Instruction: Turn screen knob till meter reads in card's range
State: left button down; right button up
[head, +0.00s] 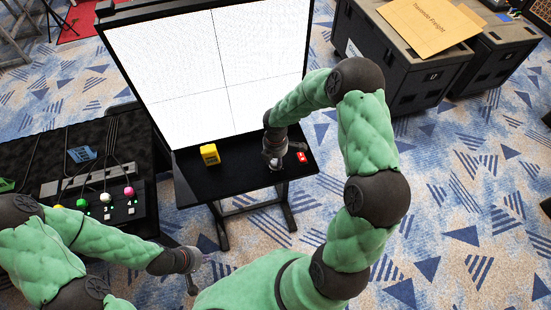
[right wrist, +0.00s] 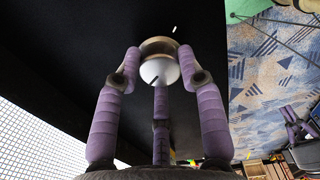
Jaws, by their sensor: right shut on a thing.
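A large white screen (head: 215,70) with thin crossing lines stands above a black shelf (head: 240,172). In the right wrist view a pale round knob (right wrist: 158,70) with a dark pointer line sits on a dark panel. My right gripper (right wrist: 160,80) has purple fingers closed around this knob. In the head view my right gripper (head: 276,162) is over the right part of the shelf, and the knob is mostly hidden. My left gripper (head: 193,276) hangs low at the bottom, away from the shelf; its jaws are unclear. I cannot make out a meter reading or a card's range.
A yellow block (head: 210,154) and a small red item (head: 301,157) with white marks lie on the shelf either side of my right gripper. A dark console (head: 65,165) with coloured knobs stands at left. Black cases (head: 400,60) stand at top right. Patterned carpet is open at right.

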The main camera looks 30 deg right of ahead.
aim_at(276, 162)
dwell(0.5)
jog(key=o, duration=1.1)
jog(key=shift+o, duration=0.2)
notch_tip(276, 162, up, 12)
jog(key=shift+f, duration=0.1)
